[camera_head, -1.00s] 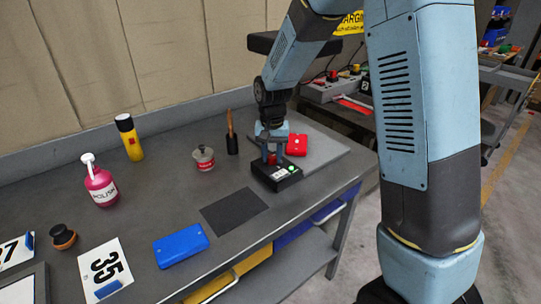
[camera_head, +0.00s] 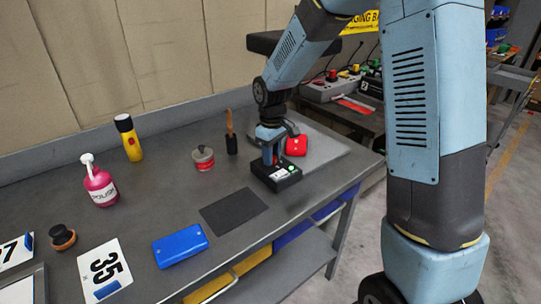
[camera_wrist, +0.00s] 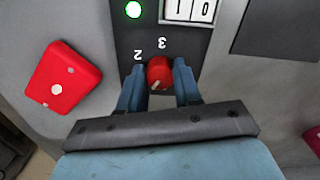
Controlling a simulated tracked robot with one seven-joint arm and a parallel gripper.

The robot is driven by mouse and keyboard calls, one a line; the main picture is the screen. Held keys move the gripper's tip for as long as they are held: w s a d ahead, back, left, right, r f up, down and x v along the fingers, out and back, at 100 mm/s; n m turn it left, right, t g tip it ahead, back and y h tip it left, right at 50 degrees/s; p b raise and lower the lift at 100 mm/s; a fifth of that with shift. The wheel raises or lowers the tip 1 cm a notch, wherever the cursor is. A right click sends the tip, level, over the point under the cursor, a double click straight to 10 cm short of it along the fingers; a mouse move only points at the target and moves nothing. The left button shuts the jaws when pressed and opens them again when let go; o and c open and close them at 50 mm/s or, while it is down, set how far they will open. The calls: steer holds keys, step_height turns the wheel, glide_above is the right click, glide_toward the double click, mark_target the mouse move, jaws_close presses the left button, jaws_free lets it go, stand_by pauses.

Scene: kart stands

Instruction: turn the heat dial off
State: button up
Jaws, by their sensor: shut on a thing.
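The heat dial is a red knob (camera_wrist: 159,72) on a black control box (camera_head: 284,181), which stands on the grey bench. In the head view my gripper (camera_head: 271,157) covers the dial. A lit green lamp (camera_wrist: 133,9) and a counter window reading 1 0 (camera_wrist: 190,10) are on the box. Other dial markings are hidden.
A red box (camera_head: 297,145) lies close behind the control box. A dark mat (camera_head: 233,211), a blue case (camera_head: 181,245), a tin (camera_head: 203,158) and a brush (camera_head: 231,140) are on the bench to the left. The bench front edge is nearby.

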steer(key=n, duration=0.6)
steer(key=shift+a, duration=0.1)
steer(key=shift+s, duration=0.1)
stand_by(0.5)
steer(key=o, duration=1)
steer(key=shift+o, duration=0.2)
steer(key=shift+r, duration=0.1)
steer(key=shift+r, duration=0.3)
step_height(320, 180, up, 13)
